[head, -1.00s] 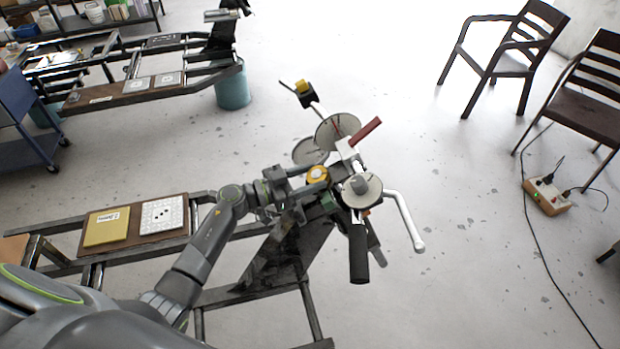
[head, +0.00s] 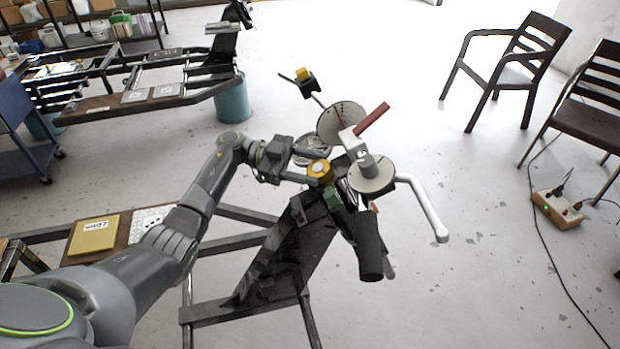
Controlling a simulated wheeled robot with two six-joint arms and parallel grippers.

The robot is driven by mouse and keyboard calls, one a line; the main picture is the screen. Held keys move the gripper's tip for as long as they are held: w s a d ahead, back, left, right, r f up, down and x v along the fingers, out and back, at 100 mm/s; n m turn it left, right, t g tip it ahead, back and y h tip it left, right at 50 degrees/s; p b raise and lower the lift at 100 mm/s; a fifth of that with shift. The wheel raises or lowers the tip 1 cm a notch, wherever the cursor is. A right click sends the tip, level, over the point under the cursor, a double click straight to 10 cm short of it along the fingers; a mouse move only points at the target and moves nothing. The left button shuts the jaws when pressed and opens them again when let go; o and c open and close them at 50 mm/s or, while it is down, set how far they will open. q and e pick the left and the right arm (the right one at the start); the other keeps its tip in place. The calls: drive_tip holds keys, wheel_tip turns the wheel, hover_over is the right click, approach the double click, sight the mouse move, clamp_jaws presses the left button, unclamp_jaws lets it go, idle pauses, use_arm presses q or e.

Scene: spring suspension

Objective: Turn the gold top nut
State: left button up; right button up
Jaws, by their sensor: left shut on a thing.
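The gold top nut (head: 320,170) sits among the parts of the suspension assembly at the middle of the head view, on top of the dark slanted frame (head: 275,255). My left gripper (head: 312,168) reaches it from the left, with one finger on its far side and one on its near side, shut on the nut. The finger contact is small in the picture. A green piece (head: 331,196) shows just below the nut. My right gripper does not show.
Round discs (head: 372,180), a white bent lever (head: 425,208), a black grip (head: 369,250) and a red handle (head: 372,119) stand close to the right of the nut. A yellow plate (head: 95,234) lies at left. Chairs (head: 510,65) and a power strip (head: 557,208) are at the right, with open floor between.

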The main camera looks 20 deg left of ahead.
use_arm(q)
drive_tip(key=shift+w+m+g+b, duration=0.1)
drive_tip(key=shift+m+g+b, duration=0.35)
drive_tip(key=shift+m+g, duration=0.05)
drive_tip(key=o, duration=1)
drive_tip(key=shift+a, duration=0.1)
drive_tip(key=shift+w+a+r+b, duration=0.15)
drive_tip(key=shift+a+b, duration=1)
drive_tip(key=shift+a, duration=1.75)
drive_tip(key=shift+a+r+b, duration=0.3)
drive_tip(key=shift+a+b, duration=0.85)
drive_tip(key=shift+a, duration=1.7)
drive_tip(key=shift+w+a+r+b, duration=0.15)
drive_tip(key=shift+a+b, duration=1)
drive_tip(key=shift+a, duration=1.75)
